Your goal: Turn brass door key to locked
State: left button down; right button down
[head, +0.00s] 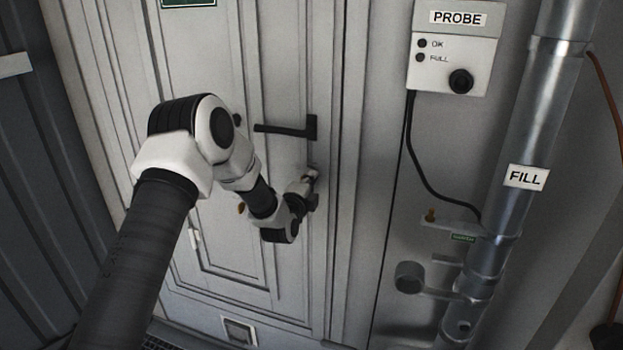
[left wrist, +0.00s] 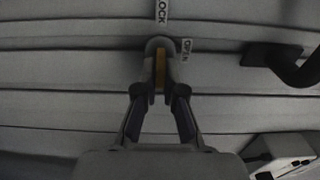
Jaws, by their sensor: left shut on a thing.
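The grey door (head: 225,230) fills the middle of the head view. My left gripper (head: 306,187) is at its right side, below the black handle. In the left wrist view my left gripper (left wrist: 159,92) is shut on the brass key (left wrist: 160,68), which shows as a narrow brass strip between the fingers, in front of a grey round lock plate (left wrist: 158,44). A LOCK label (left wrist: 162,11) sits straight above the plate in that view, and an OPEN label (left wrist: 186,45) sits to its right. The key's far end is hidden. My right gripper is not in view.
The black door handle (head: 288,129) juts out just above my left gripper; it also shows in the left wrist view (left wrist: 290,66). A PROBE box (head: 456,48) with a hanging cable and a steel FILL pipe (head: 515,145) stand to the right.

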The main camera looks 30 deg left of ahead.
pick_arm(q)
jog(key=shift+r, duration=0.15)
jog(key=c, duration=1.3)
grip_release()
jog(key=shift+s, duration=0.2)
jog(key=v, duration=1.1)
jog(key=shift+s+d, duration=0.15)
jog(key=shift+s, duration=0.15)
